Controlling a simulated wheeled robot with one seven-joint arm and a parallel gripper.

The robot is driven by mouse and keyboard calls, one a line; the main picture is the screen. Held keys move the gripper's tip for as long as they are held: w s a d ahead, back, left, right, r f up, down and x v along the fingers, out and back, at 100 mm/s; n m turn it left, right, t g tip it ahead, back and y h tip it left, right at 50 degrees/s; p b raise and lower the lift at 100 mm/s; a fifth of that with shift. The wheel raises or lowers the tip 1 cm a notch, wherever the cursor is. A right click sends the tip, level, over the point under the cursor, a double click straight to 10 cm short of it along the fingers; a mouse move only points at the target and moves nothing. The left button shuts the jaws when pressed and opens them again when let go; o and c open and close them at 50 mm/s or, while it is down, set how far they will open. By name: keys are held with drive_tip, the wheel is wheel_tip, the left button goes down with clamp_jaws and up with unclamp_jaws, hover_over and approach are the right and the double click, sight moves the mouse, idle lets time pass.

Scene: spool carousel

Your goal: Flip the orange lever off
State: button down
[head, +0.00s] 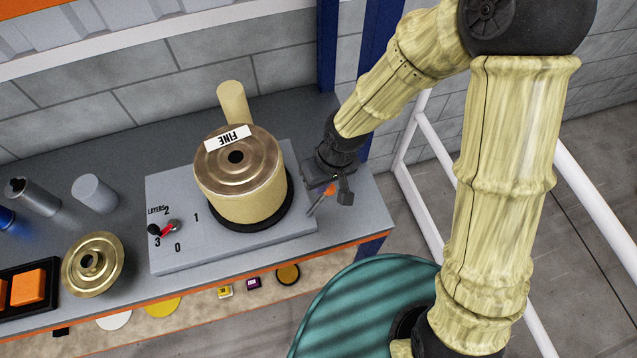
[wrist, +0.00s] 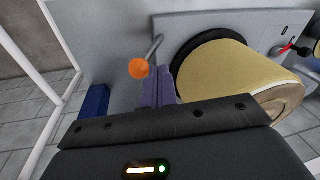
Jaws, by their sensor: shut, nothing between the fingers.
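The orange lever has an orange ball knob (wrist: 139,68) on a thin metal rod, which comes off the grey panel beside the spool in the wrist view. In the head view the orange knob (head: 329,189) shows partly behind my gripper, at the right end of the grey base plate (head: 215,248). My gripper (head: 341,192) is shut and empty. In the wrist view its fingers (wrist: 158,90) are just right of the knob and close to it. I cannot tell whether they touch.
A tan spool (head: 240,185) with a brass cap labelled FINE stands on the base plate. A red-pointer dial (head: 168,229) is at its left. A brass disc (head: 93,263), a grey cylinder (head: 95,193) and orange blocks (head: 28,287) lie further left. A teal round seat-like surface (head: 365,305) is in front.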

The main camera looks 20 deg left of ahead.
wheel_tip(320, 180, up, 11)
drive_tip(key=d, duration=0.1)
drive_tip(key=shift+s+d+f, duration=0.15)
drive_tip(key=shift+s, duration=0.3)
drive_tip(key=shift+w+f, duration=0.1)
idle(0.4)
drive_tip(key=w+d+f+m+t+h+b, duration=0.1)
drive_tip(key=d+m, duration=0.3)
drive_tip(key=d, duration=0.8)
drive_tip(key=w+d+f+m+t+h+b, duration=0.1)
drive_tip(key=d+m, duration=0.4)
drive_tip(key=d, duration=0.8)
drive_tip(key=shift+w+d+f+t+b, duration=0.25)
drive_tip(key=shift+w+f+t+b, duration=0.5)
drive_tip(key=shift+b, duration=0.5)
